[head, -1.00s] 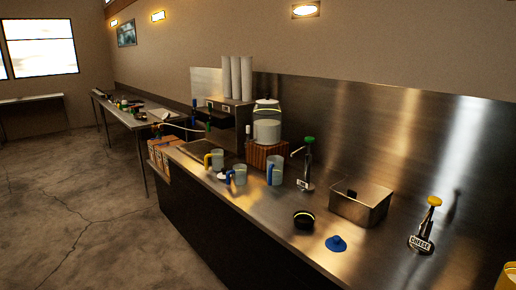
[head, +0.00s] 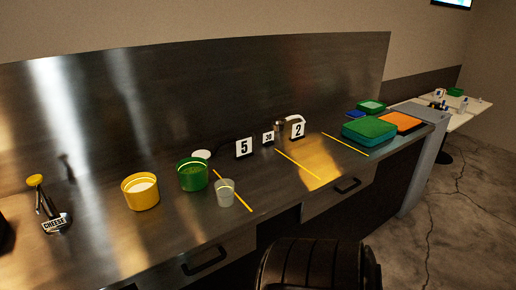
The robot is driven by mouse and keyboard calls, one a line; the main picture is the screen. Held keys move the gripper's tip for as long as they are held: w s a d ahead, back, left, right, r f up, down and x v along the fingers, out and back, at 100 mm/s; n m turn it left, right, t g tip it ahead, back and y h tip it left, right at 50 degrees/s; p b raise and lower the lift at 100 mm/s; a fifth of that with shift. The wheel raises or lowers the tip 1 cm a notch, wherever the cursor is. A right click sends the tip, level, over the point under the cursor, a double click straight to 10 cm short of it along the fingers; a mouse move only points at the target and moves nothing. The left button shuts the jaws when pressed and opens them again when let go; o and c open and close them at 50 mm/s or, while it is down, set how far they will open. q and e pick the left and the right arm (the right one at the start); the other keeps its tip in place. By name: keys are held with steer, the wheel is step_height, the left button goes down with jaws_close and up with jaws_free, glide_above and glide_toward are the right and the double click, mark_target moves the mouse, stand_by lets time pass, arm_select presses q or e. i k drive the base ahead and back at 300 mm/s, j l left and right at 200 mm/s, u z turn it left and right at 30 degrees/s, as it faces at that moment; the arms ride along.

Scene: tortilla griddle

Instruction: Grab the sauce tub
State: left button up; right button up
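A yellow tub (head: 141,191) with white contents stands upright on the steel counter, left of centre in the head view. A green tub (head: 193,174) with green contents stands to its right. No label marks either one as the sauce tub, and I cannot tell which it is. Neither of my grippers is in view.
A small clear cup (head: 224,193) stands right of the green tub. A cheese pump (head: 50,207) is at the left. Number signs (head: 244,148), yellow strips (head: 297,164) and green (head: 369,131) and orange (head: 401,122) containers lie rightward. Drawer handles (head: 204,260) line the front.

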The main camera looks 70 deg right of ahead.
mark_target(224, 189)
steer(key=z, duration=1.95)
steer(key=i+l, duration=0.25)
steer(key=l, duration=0.15)
steer(key=i+l+u, duration=0.15)
steer(key=i+l, duration=0.4)
steer(key=l, duration=0.2)
